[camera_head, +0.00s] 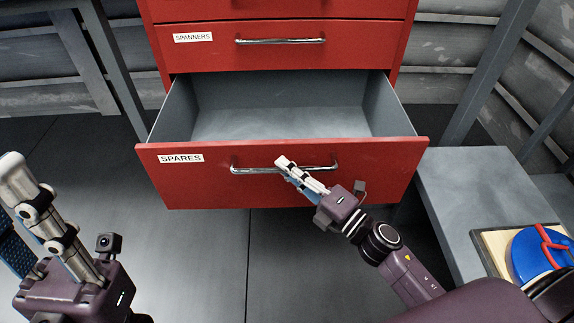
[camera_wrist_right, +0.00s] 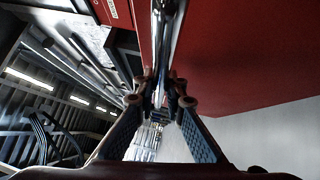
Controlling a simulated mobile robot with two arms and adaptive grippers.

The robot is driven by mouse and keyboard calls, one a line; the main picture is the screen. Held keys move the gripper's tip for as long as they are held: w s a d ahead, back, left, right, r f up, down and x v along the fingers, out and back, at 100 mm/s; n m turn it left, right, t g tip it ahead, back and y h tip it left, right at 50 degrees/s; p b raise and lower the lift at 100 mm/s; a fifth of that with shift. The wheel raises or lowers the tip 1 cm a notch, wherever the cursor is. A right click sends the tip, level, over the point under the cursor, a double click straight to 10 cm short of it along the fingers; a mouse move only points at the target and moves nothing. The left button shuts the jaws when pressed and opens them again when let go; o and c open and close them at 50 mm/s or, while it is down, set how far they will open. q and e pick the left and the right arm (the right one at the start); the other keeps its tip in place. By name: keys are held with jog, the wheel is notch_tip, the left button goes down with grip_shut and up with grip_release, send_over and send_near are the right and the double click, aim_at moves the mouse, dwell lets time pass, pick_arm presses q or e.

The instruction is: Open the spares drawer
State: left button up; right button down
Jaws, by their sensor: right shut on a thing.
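The red spares drawer (camera_head: 285,195), labelled SPARES, is pulled well out of the red cabinet. Its grey inside (camera_head: 285,122) looks empty where I can see it. In the right wrist view the gripper's fingers (camera_wrist_right: 163,90) close around the handle bar (camera_wrist_right: 172,45) beside the red drawer front. My left gripper is at the lower left of the head view (camera_head: 20,185), away from the drawer; its jaw state is not clear.
The spanners drawer (camera_head: 290,52) above is closed. A grey bench (camera_head: 465,180) stands to the right, bearing a board (camera_head: 490,245) with a blue round thing (camera_head: 535,255) and a red piece. Grey floor in front of the drawer is clear.

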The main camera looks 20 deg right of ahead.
jog(key=c, duration=2)
grip_release()
jog(key=shift+o, duration=0.2)
jog(key=v, duration=1.2)
